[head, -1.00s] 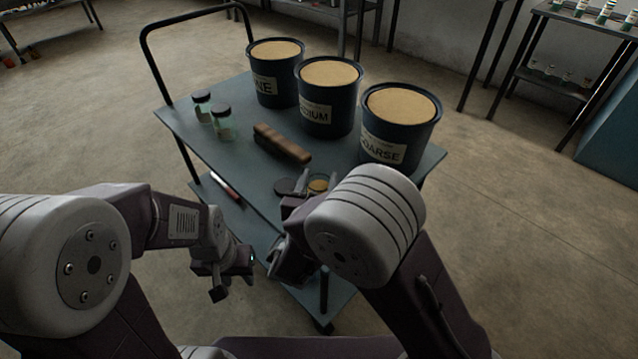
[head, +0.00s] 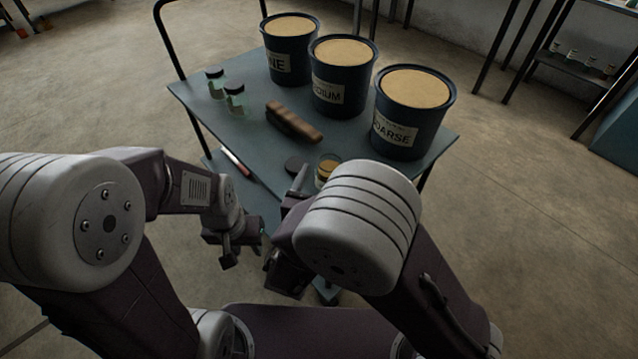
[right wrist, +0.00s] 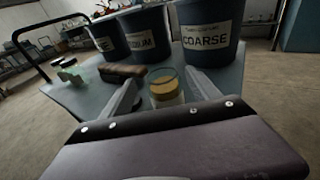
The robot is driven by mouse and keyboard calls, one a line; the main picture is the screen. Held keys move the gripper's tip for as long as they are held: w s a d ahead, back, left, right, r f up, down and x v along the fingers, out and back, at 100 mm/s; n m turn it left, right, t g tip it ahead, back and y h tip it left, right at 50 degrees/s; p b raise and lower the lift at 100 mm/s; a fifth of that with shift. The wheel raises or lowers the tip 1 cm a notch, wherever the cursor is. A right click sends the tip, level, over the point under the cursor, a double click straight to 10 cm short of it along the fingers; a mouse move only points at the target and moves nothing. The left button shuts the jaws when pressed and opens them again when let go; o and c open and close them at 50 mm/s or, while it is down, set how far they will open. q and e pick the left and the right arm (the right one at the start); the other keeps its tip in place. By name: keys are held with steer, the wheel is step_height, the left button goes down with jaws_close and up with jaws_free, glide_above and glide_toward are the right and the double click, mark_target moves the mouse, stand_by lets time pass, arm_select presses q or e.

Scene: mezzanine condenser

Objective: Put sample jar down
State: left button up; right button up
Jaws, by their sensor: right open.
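The sample jar (head: 327,168), clear glass with tan grains in it, stands upright and uncapped on the near part of the blue-grey cart top (head: 215,122). A dark round lid (head: 294,164) lies just left of it. In the right wrist view the jar (right wrist: 166,92) shows between the two spread fingers of my right gripper (right wrist: 165,80), with gaps at its sides. In the head view one finger of this gripper shows by the jar, and my arm hides the rest. My left gripper (head: 232,246) hangs at the cart's near left side, away from the jar; its jaw opening is unclear.
Three dark buckets stand along the back: fine (head: 289,50), medium (head: 341,78) and coarse (head: 411,112). A wooden-backed brush (head: 293,122) lies mid-cart. Two capped jars (head: 235,98) stand at the left. A pen-like item (head: 236,162) lies on the lower shelf.

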steer(key=p+v, duration=0.1)
steer(key=v, duration=0.4)
steer(key=shift+s, duration=0.2)
